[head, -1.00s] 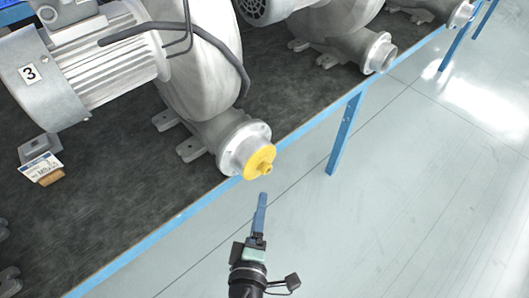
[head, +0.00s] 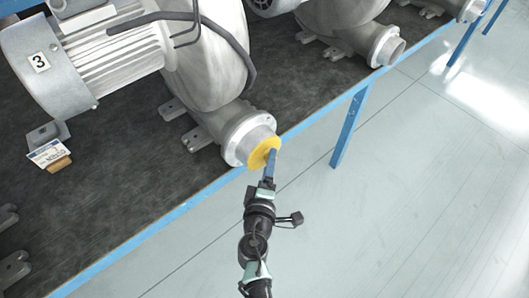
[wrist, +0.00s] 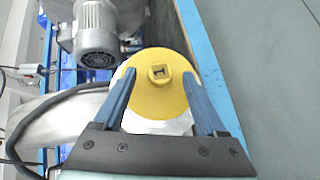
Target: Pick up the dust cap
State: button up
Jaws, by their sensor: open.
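The yellow dust cap (head: 263,153) sits on the outlet flange of the blower marked 3, at the bench's front edge. In the wrist view my gripper (wrist: 158,90) is open, with one blue finger at each side of the knob, over the disc's left and right edges. I cannot tell whether the fingers touch the cap.
The blower (head: 215,70) stands on a dark bench top (head: 120,200) with a blue front rail (head: 180,220). Another blower (head: 345,30) stands further right. A label tag (head: 50,153) lies at left. Floor in front is clear.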

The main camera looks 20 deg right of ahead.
jog(key=shift+w+d, duration=0.1)
jog(key=shift+w, duration=0.05)
grip_shut()
dwell(0.5)
